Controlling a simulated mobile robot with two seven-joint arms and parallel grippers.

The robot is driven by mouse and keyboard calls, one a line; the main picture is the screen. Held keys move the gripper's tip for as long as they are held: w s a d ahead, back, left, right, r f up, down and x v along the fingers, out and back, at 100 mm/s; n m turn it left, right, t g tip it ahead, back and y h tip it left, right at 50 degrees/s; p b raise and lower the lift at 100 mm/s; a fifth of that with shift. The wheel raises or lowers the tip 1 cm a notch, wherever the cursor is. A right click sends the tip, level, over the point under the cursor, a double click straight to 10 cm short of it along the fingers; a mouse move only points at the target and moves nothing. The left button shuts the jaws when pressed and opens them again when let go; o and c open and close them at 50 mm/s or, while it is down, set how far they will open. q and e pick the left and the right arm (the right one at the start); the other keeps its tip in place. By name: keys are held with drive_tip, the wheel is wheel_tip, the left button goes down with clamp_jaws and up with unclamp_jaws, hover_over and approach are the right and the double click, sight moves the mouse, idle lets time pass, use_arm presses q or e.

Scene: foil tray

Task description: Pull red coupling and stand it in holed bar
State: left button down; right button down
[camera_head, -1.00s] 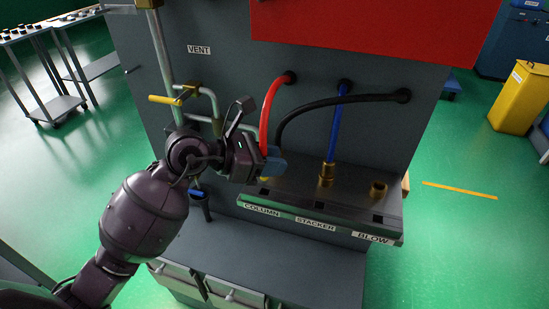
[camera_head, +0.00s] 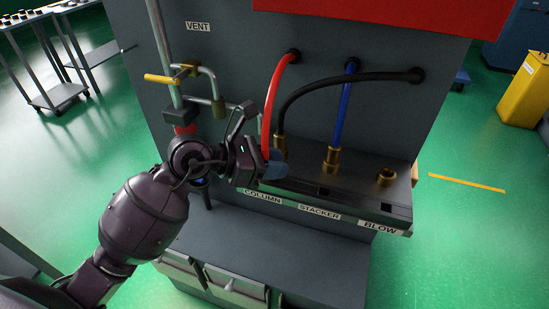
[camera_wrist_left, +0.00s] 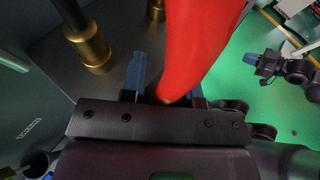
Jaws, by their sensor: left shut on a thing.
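The red hose (camera_head: 270,98) curves from the panel down to my left gripper (camera_head: 274,169). In the left wrist view the red hose (camera_wrist_left: 200,40) runs between the blue fingertips (camera_wrist_left: 168,85), which are shut on its lower end. The coupling itself is hidden by the hose and the gripper. The gripper is in front of the brass fitting (camera_head: 281,148) of the black hose, above the COLUMN label. A dark bar (camera_head: 330,191) with square dark openings runs along the bench's raised block. I cannot tell whether the coupling touches anything.
The blue hose (camera_head: 346,110) ends in a brass fitting (camera_head: 332,160). An uncovered brass socket (camera_head: 386,176) stands above the BLOW label. The black hose (camera_head: 340,88) arches behind my left gripper. A yellow-handled valve (camera_head: 163,78) is at the left. The lower ledge (camera_head: 270,240) is clear.

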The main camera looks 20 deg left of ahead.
use_arm(q)
drive_tip(key=c, duration=0.8)
unclamp_jaws()
